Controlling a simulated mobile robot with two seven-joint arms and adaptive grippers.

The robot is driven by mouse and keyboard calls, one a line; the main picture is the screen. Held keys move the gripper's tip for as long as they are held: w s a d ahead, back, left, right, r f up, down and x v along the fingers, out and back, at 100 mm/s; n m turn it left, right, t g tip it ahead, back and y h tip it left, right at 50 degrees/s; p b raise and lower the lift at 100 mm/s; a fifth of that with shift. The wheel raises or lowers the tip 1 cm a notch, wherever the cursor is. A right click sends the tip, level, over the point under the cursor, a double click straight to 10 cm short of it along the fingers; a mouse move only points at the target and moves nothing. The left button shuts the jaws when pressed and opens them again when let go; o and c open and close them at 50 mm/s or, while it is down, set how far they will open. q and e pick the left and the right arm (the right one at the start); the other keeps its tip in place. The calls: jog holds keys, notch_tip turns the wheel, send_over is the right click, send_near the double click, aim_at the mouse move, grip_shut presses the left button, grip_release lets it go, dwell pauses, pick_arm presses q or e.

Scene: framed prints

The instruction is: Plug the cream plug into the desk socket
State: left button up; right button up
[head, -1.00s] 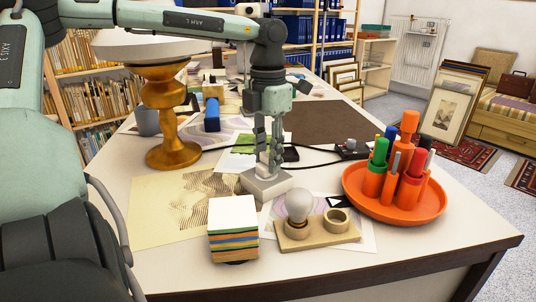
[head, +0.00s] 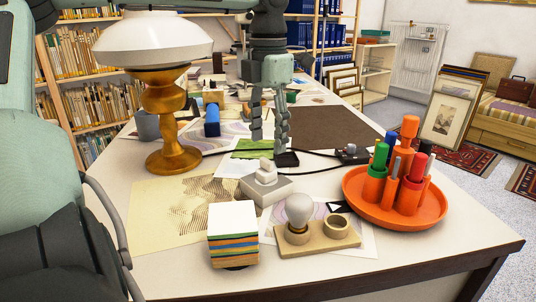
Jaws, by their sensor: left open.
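The cream plug (head: 266,169) sits upright on top of the desk socket (head: 267,190), a pale square block near the middle of the desk. The plug touches the socket; I cannot tell how deep its pins sit. My left gripper (head: 269,139) hangs fingers down above and just behind the plug in the picture. Its two fingers are apart with nothing between them, and it is clear of the plug. My right gripper does not show.
A lamp with a brass base (head: 171,120) stands left. An orange tray (head: 413,218) of pens stands right. A bulb on a wooden holder (head: 318,240) and a note block (head: 233,234) are in front. Dark cables cross the desk behind the socket.

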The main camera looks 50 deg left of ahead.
pick_arm(q)
notch_tip(320, 180, up, 6)
jog(key=shift+f, duration=0.1)
dwell(0.7)
